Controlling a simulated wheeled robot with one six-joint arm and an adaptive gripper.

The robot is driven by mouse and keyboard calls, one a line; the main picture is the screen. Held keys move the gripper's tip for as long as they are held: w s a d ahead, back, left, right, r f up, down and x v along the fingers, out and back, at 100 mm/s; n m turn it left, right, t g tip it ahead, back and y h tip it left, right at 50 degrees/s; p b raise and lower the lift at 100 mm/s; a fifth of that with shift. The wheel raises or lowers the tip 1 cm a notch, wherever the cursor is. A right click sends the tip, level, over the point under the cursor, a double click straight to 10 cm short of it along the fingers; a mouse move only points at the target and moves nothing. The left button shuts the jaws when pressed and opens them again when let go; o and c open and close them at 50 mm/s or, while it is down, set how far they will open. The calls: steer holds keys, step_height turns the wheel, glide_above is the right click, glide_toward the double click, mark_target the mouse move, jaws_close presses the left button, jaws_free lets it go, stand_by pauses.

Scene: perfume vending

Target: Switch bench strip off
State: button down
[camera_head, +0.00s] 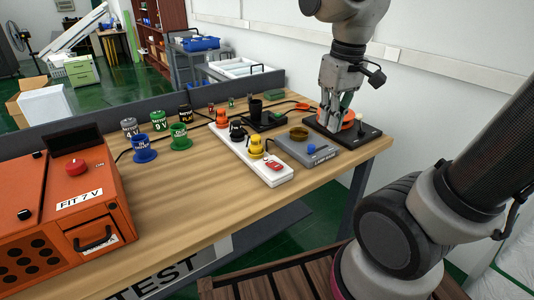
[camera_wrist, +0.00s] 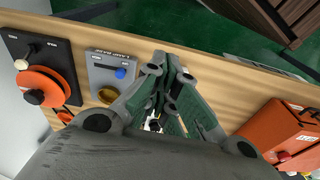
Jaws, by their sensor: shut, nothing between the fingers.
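The white bench strip (camera_head: 236,147) lies on the wooden bench with orange (camera_head: 222,116), black (camera_head: 237,131) and yellow (camera_head: 257,146) plugs standing along it. Its red rocker switch (camera_head: 274,166) is at the near end; I cannot tell which way it is tipped. My gripper (camera_head: 332,122) points down, shut and empty, to the right of the strip and apart from the switch. In the wrist view my gripper (camera_wrist: 170,60) covers most of the strip; only a small white part (camera_wrist: 150,123) shows between the finger links.
A grey box (camera_head: 308,149) with a blue button stands right of the strip. A black panel (camera_head: 368,137) with an orange disc is by my gripper. Blue (camera_head: 143,153) and green (camera_head: 180,140) spools and an orange machine (camera_head: 95,215) stand left. The bench's front middle is clear.

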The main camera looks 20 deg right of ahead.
mark_target(273, 167)
steer(key=w+a+f+n+g+h, duration=0.1)
steer(key=w+a+f+n+g, duration=0.15)
steer(key=w+a+n, duration=1.2)
steer(key=s+d+f+n, duration=0.1)
steer(key=f, duration=0.3)
steer(key=s+d+f+n, duration=0.1)
steer(key=s+f+n, duration=0.1)
steer(key=f, duration=0.2)
steer(key=s+d+f+n+g, duration=0.1)
steer(key=d+f, duration=0.1)
steer(key=f, duration=0.3)
steer(key=shift+s, duration=0.4)
